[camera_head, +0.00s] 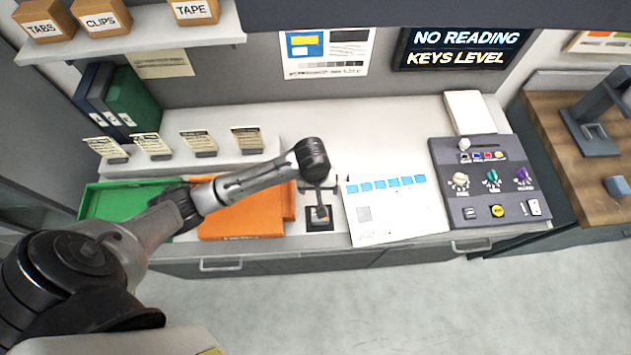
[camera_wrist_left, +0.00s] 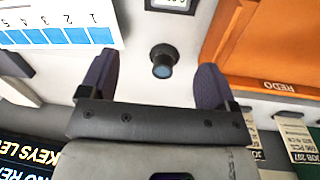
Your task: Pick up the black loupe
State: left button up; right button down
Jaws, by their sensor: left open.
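The black loupe (camera_wrist_left: 163,60) stands on the white counter in the left wrist view, a short dark cylinder with a bluish lens face. My left gripper (camera_wrist_left: 156,72) is open, with one dark finger on each side of the loupe and clear gaps between. No contact shows, and the remaining height is hard to judge. In the head view my left gripper (camera_head: 319,186) points down over the counter between the orange tray and the white sheet. I cannot make out the loupe there; the gripper seems to cover it. My right gripper is out of view.
An orange tray (camera_head: 240,228) and a green tray (camera_head: 125,205) lie left of the gripper. A white sheet with blue squares (camera_head: 395,212) lies right of it, then a grey control panel (camera_head: 487,200). A small black-framed item (camera_head: 311,226) sits at the counter's front.

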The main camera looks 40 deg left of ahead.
pick_arm(q)
jog(key=w+a+n+b, duration=0.3)
jog(key=w+a+n, duration=0.2)
jog(key=w+a, duration=0.2)
jog(key=shift+n+g+y, duration=0.4)
jog(key=f, duration=0.8)
jog(key=shift+w+a+b, duration=0.15)
jog(key=shift+a+b, duration=0.15)
jog(key=shift+b, duration=0.05)
jog(key=shift+w+a+f, duration=0.1)
jog(key=shift+f, duration=1.35)
jog(key=shift+w+f, duration=0.1)
jog(key=shift+f, duration=1.3)
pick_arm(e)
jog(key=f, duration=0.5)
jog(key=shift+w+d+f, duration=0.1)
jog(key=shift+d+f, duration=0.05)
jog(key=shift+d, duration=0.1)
pick_arm(q)
jog(key=c, duration=1)
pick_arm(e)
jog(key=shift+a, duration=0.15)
pick_arm(q)
jog(key=shift+r, duration=0.1)
